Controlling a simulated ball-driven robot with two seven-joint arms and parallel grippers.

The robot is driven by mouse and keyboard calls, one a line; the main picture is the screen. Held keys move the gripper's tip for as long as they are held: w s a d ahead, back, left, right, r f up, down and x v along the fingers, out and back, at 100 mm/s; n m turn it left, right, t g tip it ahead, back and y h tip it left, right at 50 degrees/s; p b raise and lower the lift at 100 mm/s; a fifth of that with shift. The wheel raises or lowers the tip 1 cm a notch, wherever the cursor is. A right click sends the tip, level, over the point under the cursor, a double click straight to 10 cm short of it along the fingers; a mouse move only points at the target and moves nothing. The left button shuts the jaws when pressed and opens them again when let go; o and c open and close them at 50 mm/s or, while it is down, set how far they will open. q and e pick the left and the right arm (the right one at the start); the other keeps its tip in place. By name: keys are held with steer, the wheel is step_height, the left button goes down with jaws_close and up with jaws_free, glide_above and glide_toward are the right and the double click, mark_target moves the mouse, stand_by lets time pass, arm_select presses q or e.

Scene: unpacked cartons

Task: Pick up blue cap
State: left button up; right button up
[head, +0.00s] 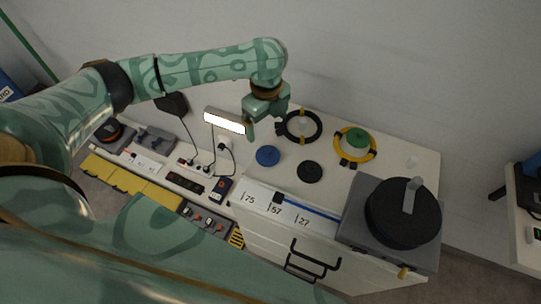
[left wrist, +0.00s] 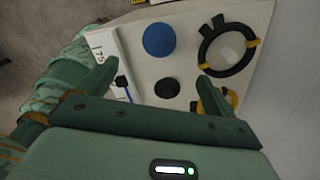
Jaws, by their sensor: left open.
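The blue cap (head: 267,155) is a round disc lying flat on the white tabletop (head: 330,145), left of a black cap (head: 310,171). In the left wrist view the blue cap (left wrist: 159,39) lies beyond my fingertips, with the black cap (left wrist: 167,87) closer. My left gripper (head: 265,128) is open and empty, raised above the table behind the blue cap in the head view. Its two spread fingers (left wrist: 138,75) show in the left wrist view, with nothing between them in its grip. My right gripper is not in view.
A black ring (head: 301,126) and a yellow ring with a green cap (head: 356,139) lie behind and right. A grey box with a black round pan-like part (head: 403,213) stands at right. A numbered white strip (head: 283,208) lies in front. Cables and power strips (head: 197,170) lie left.

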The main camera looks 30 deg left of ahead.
mark_target(268, 150)
arm_select(q)
step_height(268, 150, down, 8)
steer(key=b, duration=0.3)
step_height(268, 150, down, 6)
steer(key=b, duration=0.3)
steer(key=shift+r, duration=0.4)
steer(key=shift+s, duration=0.1)
steer(key=shift+c, duration=1)
steer(key=c, duration=0.9)
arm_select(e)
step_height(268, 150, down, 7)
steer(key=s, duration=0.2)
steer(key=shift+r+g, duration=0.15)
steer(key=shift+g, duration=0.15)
